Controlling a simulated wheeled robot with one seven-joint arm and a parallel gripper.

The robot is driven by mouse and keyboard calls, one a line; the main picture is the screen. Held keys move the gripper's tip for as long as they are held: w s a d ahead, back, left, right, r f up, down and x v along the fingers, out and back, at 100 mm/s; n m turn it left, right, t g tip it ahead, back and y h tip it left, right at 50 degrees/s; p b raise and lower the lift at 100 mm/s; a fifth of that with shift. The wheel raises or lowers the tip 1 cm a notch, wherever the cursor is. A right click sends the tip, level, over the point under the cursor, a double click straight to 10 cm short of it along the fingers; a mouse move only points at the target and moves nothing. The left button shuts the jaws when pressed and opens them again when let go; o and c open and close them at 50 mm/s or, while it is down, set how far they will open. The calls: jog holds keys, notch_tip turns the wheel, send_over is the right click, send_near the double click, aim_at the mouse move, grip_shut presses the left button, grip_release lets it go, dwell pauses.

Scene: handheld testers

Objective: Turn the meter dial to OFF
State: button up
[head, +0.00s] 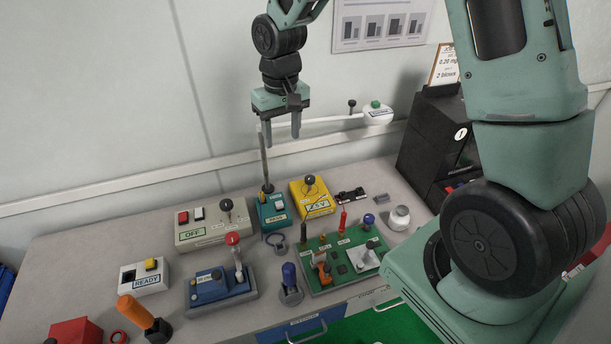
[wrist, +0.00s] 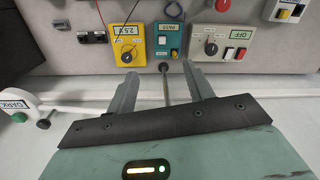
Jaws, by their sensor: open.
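The yellow meter (head: 316,207) sits at the back of the bench, with a dark round dial (head: 310,180) and a label. In the wrist view the yellow meter (wrist: 130,57) appears upside down, with its dial (wrist: 127,58) below the label. I cannot tell the dial's setting. My gripper (head: 282,138) is open and empty, pointing down, above the back of the bench and apart from the meter.
A beige box marked OFF (head: 214,233) is farther left. A green board (head: 320,275) lies in front. A white wall arm (head: 330,120) is behind.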

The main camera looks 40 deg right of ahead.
aim_at(310, 177)
jog(key=w+d+f+m, duration=0.1)
jog(key=w+d+f, duration=0.15)
jog(key=d, duration=0.25)
jog(key=w+d+f+m, duration=0.2)
jog(key=d+f, duration=0.1)
jog(key=d, duration=0.3)
notch_tip(310, 177, down, 17)
jog(key=p, duration=0.3)
jog(key=shift+w+p, duration=0.1)
jog(key=shift+p, duration=0.25)
jog(key=shift+r, duration=0.1)
jog(key=c, duration=1)
